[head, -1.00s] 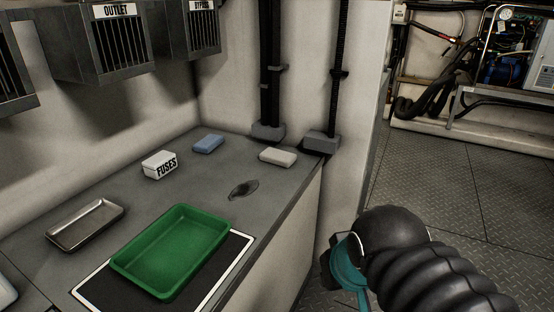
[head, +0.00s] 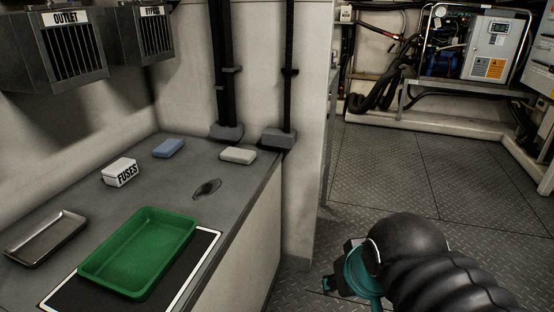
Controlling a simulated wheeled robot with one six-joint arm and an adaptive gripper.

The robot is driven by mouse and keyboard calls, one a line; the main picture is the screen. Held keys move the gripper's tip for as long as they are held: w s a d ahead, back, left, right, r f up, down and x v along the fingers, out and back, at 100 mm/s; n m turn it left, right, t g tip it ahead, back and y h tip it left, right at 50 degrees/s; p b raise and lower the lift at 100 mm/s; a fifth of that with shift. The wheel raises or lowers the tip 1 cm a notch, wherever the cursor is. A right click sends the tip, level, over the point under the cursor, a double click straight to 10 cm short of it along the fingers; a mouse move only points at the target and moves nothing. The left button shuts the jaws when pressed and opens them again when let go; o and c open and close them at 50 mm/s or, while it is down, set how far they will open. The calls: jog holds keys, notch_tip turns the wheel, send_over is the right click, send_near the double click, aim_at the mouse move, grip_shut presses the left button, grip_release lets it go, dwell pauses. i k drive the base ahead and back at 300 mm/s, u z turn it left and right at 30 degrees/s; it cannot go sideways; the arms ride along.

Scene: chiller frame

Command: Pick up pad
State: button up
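Two small pad-like blocks lie flat on the grey counter (head: 75,190). One is a blue pad (head: 169,148) near the back wall. The other is an off-white pad (head: 238,154) at the counter's far right corner, near the grey pipe feet. I cannot tell from the view which one the task means. My gripper (head: 338,283) shows only in part at the lower right, behind my black ribbed arm and a teal ring. It is over the floor, to the right of the counter and apart from both pads. Its fingers are too hidden to tell whether they are open.
A green tray (head: 100,270) sits on a black, white-edged mat (head: 196,265). A metal tray (head: 45,238), a white FUSES box (head: 120,172) and a dark wet-looking patch (head: 207,188) are on the counter. Vent boxes (head: 58,48) hang above. The floor (head: 385,170) right of it is clear.

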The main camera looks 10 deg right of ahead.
aim_at(234, 155)
jog(key=z, duration=0.8)
jog(key=k, duration=1.1)
jog(key=z, duration=0.65)
jog(key=i, duration=1.3)
jog(key=u, duration=1.2)
jog(key=i, duration=1)
jog(key=u, duration=1.15)
